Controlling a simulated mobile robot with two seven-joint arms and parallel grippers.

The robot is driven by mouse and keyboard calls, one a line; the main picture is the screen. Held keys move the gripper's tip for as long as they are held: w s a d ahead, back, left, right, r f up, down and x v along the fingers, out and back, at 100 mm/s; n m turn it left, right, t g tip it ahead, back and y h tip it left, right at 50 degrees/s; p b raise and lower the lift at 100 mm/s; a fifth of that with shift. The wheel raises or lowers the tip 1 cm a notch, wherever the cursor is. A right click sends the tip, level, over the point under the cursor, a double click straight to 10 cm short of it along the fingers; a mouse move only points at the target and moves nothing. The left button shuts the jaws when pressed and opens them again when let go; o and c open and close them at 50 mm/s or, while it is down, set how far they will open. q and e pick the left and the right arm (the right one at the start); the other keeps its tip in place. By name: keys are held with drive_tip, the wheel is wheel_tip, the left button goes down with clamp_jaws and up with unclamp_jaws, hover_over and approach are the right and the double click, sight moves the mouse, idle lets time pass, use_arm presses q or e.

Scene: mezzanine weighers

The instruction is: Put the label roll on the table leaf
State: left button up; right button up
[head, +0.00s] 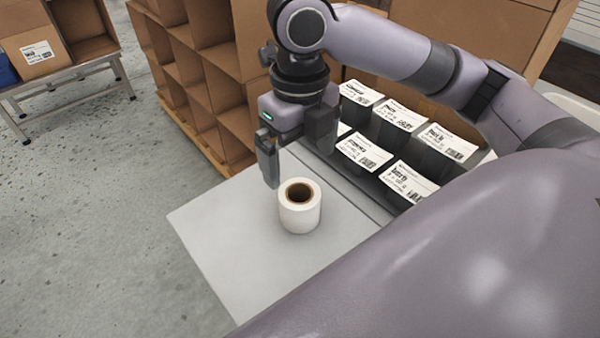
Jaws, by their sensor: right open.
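The label roll (301,212) is a white cylinder with a brown core. It stands upright on the light grey table leaf (225,225), near the leaf's back part. My right gripper (294,158) points down just behind and above the roll. Its two fingers are spread with nothing seen between them, and it looks apart from the roll. My left gripper is not in view. My own body hides the front right of the leaf.
Dark bins (437,160) with white printed labels stand behind and right of the leaf. Cardboard shelving (205,85) on a pallet stands behind. A small grey table (70,75) with open boxes is at the far left. The floor (100,210) to the left is clear.

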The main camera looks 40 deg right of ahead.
wheel_tip(320, 180, up, 3)
drive_tip(key=shift+f, duration=0.15)
idle(0.6)
